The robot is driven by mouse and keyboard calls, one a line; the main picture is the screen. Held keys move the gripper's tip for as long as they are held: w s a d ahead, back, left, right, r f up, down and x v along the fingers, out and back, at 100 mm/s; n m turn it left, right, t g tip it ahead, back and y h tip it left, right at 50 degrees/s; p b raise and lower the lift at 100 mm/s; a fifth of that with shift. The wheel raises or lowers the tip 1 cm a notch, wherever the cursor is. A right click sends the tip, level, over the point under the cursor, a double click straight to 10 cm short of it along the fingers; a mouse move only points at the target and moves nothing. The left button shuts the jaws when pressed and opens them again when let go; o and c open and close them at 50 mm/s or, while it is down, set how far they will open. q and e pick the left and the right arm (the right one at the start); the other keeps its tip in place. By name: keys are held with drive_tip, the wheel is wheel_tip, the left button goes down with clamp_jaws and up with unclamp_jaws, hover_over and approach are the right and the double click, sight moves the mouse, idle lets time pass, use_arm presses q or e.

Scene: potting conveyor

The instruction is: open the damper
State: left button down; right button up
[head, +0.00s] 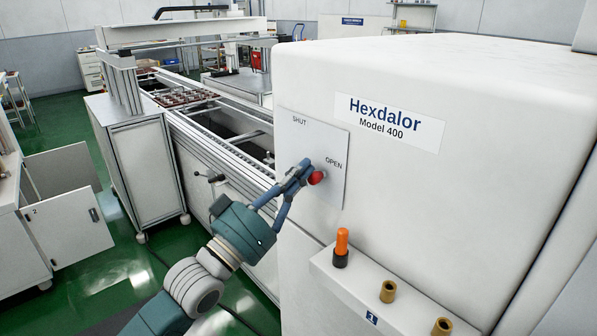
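The damper's control is a handle with a red knob (317,178) on a pale plate (297,137) on the side of the white Hexdalor machine. The plate reads SHUT at its upper left and OPEN at its right. The red knob is just below the word OPEN. My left gripper (301,175) reaches up from the lower left. Its fingertips come together at the handle, with the red knob showing just beyond them. The fingers cover the rest of the handle and its pivot. My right gripper is not in view.
The white machine (480,110) fills the right side. A ledge (345,292) below the plate holds an orange-and-black object (341,248) and brass-coloured cylinders (388,291). The conveyor (225,125) runs behind my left arm. A cabinet with an open door (68,232) stands at left; green floor lies between.

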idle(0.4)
use_arm(q)
drive_tip(key=s+a, duration=0.5)
drive_tip(key=a, duration=0.2)
drive_tip(key=shift+s+a, duration=0.3)
drive_tip(key=shift+a, duration=0.05)
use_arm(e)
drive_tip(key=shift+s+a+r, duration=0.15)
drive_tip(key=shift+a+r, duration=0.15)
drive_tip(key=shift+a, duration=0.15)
